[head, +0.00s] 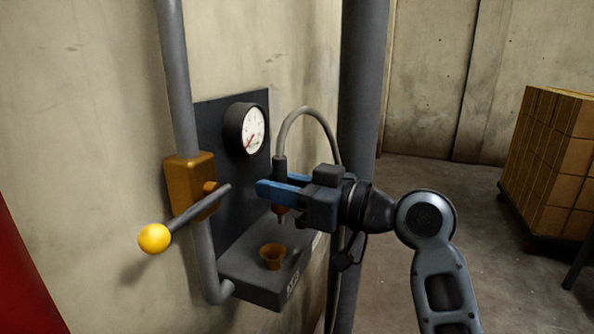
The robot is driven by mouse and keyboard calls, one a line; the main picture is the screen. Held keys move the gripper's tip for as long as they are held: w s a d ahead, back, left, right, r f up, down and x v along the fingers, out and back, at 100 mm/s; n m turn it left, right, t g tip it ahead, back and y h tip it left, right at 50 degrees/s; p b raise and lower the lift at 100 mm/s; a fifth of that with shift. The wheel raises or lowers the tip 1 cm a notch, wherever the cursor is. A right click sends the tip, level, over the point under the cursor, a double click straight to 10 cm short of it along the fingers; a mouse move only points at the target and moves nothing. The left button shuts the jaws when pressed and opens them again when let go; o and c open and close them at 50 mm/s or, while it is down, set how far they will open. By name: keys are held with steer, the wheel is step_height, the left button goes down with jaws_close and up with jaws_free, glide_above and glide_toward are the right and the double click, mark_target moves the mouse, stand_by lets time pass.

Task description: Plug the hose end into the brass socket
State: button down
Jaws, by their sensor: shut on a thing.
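The brass socket (272,256) sits on top of a dark ledge at the foot of the wall panel, its mouth facing up. My gripper (280,190) comes in from the right and is shut on the hose end (281,209). The hose end hangs upright, its copper-coloured tip pointing down. The tip is above the socket and apart from it, slightly to the right in the picture. The grey hose (309,110) rises from the hose end, loops over and runs down behind my gripper. The blue fingers hide the middle of the hose end.
A pressure gauge (247,129) is on the dark panel (205,120). A lever with a yellow knob (154,238) juts out left of the ledge (256,285), from a brass valve (188,184). A dark column (362,90) stands behind my gripper. Stacked boxes (552,155) are at right.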

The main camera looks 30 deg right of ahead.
steer(key=shift+y, duration=0.3)
steer(key=shift+s+a+f+b, duration=0.1)
steer(key=shift+a+f+b, duration=0.2)
steer(key=shift+f+b, duration=0.55)
steer(key=shift+a+f+b, duration=0.35)
steer(key=shift+f+b, duration=0.2)
steer(key=shift+f, duration=0.6)
steer(key=shift+s+a+f+b, duration=0.1)
steer(key=shift+a+f+b, duration=0.2)
steer(key=shift+f+b, duration=0.55)
steer(key=shift+f, duration=0.1)
steer(key=shift+f+b, duration=0.8)
steer(key=shift+b, duration=0.05)
steer(key=c, duration=1.1)
jaws_free()
steer(key=shift+c, duration=0.2)
steer(key=b+v, duration=0.1)
steer(key=v, duration=1)
steer(key=shift+r+b, duration=0.2)
steer(key=shift+b, duration=0.1)
